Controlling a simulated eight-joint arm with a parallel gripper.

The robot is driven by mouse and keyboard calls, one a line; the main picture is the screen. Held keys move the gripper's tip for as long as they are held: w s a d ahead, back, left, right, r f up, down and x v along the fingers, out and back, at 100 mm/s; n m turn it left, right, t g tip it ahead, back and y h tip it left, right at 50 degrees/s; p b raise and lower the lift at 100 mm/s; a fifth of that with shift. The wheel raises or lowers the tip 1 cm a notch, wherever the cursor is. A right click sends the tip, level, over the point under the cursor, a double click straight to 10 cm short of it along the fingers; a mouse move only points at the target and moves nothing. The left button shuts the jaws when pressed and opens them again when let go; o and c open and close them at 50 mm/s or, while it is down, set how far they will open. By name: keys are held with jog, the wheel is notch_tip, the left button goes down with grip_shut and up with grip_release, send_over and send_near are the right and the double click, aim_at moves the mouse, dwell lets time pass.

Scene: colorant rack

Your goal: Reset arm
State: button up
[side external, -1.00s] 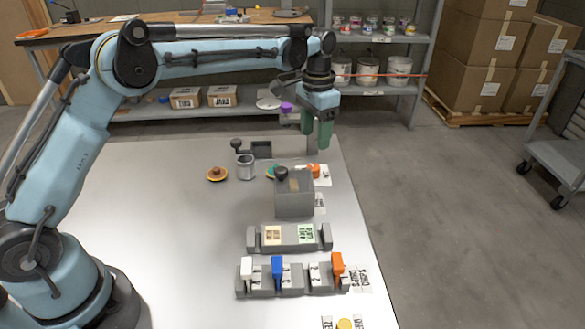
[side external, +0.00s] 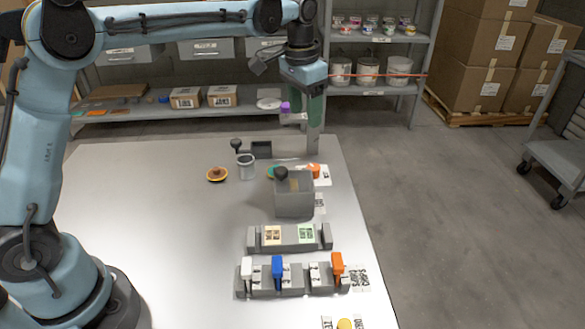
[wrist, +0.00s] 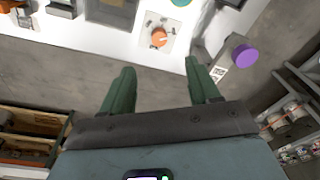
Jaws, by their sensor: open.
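My gripper (side external: 313,105) is at the far right end of the white table (side external: 130,200), above its back edge. In the wrist view my gripper (wrist: 160,90) shows two green fingers held wide apart with nothing between them. The colorant rack (side external: 293,284) stands at the front of the table with a white, a blue and an orange piece in it. A grey block with coloured cards (side external: 290,240) lies behind it. A grey box with a black knob (side external: 294,197) stands further back.
A metal cup (side external: 245,167) and a small round orange dish (side external: 217,174) stand at the back. An orange knob (wrist: 158,39) and a purple-topped post (wrist: 244,56) show in the wrist view. Shelves (side external: 150,128) stand behind the table. The table's left half is clear.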

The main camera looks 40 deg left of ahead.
jog(key=s+a+r+n+t, duration=0.2)
jog(key=s+r+t, duration=0.1)
jog(key=s, duration=0.8)
jog(key=s+f+t, duration=0.1)
jog(key=s+f, duration=0.2)
jog(key=s, duration=0.2)
jog(key=s+a+f+n+t, duration=0.1)
jog(key=s+f+t, duration=0.1)
jog(key=s, duration=0.3)
jog(key=shift+s+f, duration=0.25)
jog(key=shift+f, duration=0.25)
jog(key=shift+w+r, duration=0.1)
jog(key=m+g+h, duration=0.3)
jog(key=m+g, duration=0.1)
jog(key=m, duration=0.4)
send_over(313, 167)
jog(key=s+a, duration=0.3)
jog(key=s, duration=0.1)
notch_tip(313, 167, down, 2)
jog(key=x, duration=1.2)
jog(key=shift+w+a, duration=0.15)
jog(key=shift+a, duration=0.05)
